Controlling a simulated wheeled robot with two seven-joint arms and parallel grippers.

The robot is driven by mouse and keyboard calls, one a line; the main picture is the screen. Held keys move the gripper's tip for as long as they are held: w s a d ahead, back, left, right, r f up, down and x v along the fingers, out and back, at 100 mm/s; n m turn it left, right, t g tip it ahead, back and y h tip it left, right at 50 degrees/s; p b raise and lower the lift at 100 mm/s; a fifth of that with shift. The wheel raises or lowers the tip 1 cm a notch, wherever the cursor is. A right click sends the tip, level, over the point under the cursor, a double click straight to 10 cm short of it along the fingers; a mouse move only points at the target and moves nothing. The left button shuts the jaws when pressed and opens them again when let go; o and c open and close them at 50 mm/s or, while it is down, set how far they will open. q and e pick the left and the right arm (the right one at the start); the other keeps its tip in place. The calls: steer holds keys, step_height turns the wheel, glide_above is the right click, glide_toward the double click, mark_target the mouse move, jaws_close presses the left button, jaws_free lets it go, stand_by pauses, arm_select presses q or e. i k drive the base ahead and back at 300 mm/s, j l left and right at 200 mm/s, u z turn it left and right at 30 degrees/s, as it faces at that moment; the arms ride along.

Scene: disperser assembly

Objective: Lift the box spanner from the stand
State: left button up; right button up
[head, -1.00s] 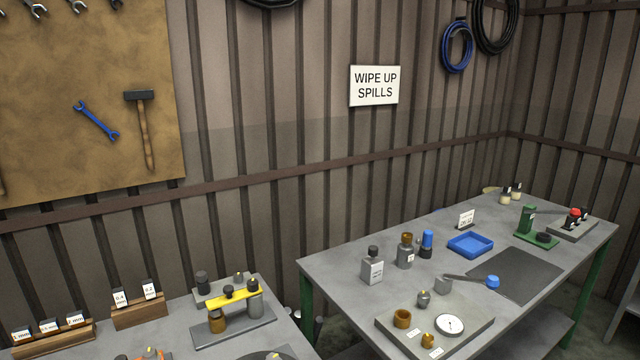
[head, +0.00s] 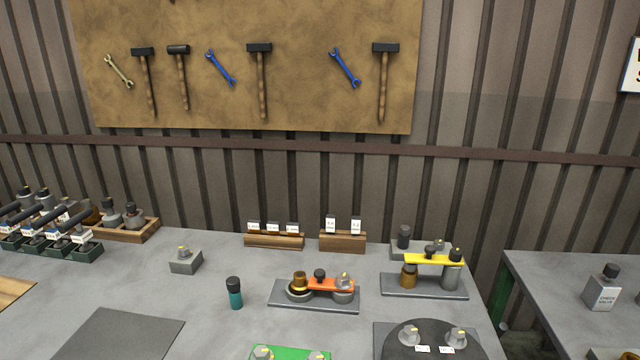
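I cannot tell for certain which item is the box spanner or its stand. A teal cylinder with a black top (head: 235,294) stands upright on the near grey table. A small grey block with a light-tipped piece on it (head: 185,261) stands behind it to the left. An orange-bar fixture (head: 317,288) sits on a grey plate right of the teal cylinder. A yellow-bar fixture (head: 428,270) stands farther right, with a dark-topped grey post behind its left end. Neither of my grippers is in view.
Wooden label racks (head: 274,241) (head: 343,242) stand at the back of the table. Black-handled items in dark trays (head: 50,240) crowd the left. A dark mat (head: 120,335), a green board (head: 290,355) and a black disc (head: 433,340) lie in front. A second table (head: 560,290) begins at right.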

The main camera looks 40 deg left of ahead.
mark_target(82, 235)
steer(key=u, duration=2.6)
steer(key=z, duration=0.6)
steer(key=j+z, duration=0.35)
steer(key=k+j+z, duration=0.1)
steer(key=j+z, duration=0.25)
steer(key=j, duration=0.2)
steer(key=k+j+z, duration=0.15)
steer(key=j+z, duration=0.15)
steer(key=j, duration=0.15)
steer(key=k+j+z, duration=0.15)
steer(key=j+z, duration=0.2)
